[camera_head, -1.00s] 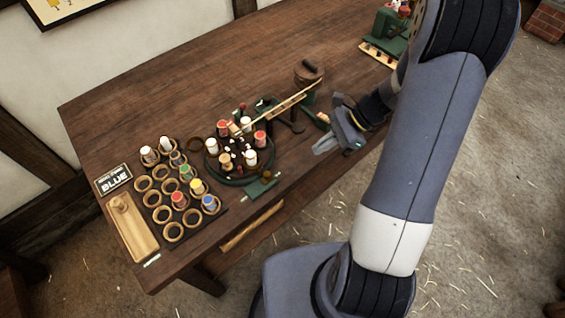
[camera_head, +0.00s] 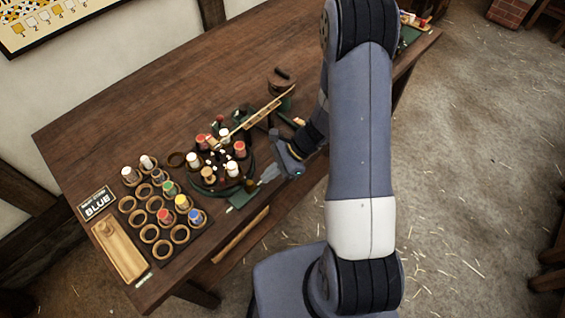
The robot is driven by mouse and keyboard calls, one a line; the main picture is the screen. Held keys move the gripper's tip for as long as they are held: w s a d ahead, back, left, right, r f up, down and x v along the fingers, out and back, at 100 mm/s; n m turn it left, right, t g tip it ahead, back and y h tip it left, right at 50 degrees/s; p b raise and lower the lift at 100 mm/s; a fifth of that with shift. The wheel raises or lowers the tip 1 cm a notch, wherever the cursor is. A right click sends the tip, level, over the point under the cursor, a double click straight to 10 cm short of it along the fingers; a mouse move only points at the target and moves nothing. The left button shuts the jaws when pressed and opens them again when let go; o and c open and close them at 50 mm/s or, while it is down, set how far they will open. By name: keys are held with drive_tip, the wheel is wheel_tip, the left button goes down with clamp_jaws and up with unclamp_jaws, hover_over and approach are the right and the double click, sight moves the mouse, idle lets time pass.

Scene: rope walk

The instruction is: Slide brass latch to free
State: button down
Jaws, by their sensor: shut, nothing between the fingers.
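A round dark stand (camera_head: 205,187) holds several red- and white-topped bobbins on the wooden bench. A green plate (camera_head: 240,199) juts from its front right side. A small brownish knob (camera_head: 250,185) sits by this plate; it may be the brass latch, but it is too small to tell. My gripper (camera_head: 266,176) is shut and empty, just right of the stand. Its fingertips point left toward the knob and plate. I cannot tell whether they touch anything.
A wooden bar (camera_head: 255,118) slants above the stand toward a lidded brown pot (camera_head: 282,80). Left of the stand, a dark rack (camera_head: 182,237) has wooden rings and several bobbins. A wooden tray (camera_head: 122,254) and a BLUE sign (camera_head: 97,204) stand farther left. The bench's back left is clear.

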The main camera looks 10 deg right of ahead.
sight(250, 186)
drive_tip(key=shift+s+a, duration=0.1)
drive_tip(key=shift+a, duration=0.85)
drive_tip(key=s+a+b, duration=0.1)
drive_tip(key=s+a, duration=0.1)
drive_tip(key=a, duration=0.1)
drive_tip(key=shift+s+a+f+b, duration=0.15)
drive_tip(key=shift+a+b, duration=0.1)
drive_tip(key=shift+b, duration=0.15)
drive_tip(key=shift+s+a, duration=0.1)
drive_tip(key=shift+s, duration=0.05)
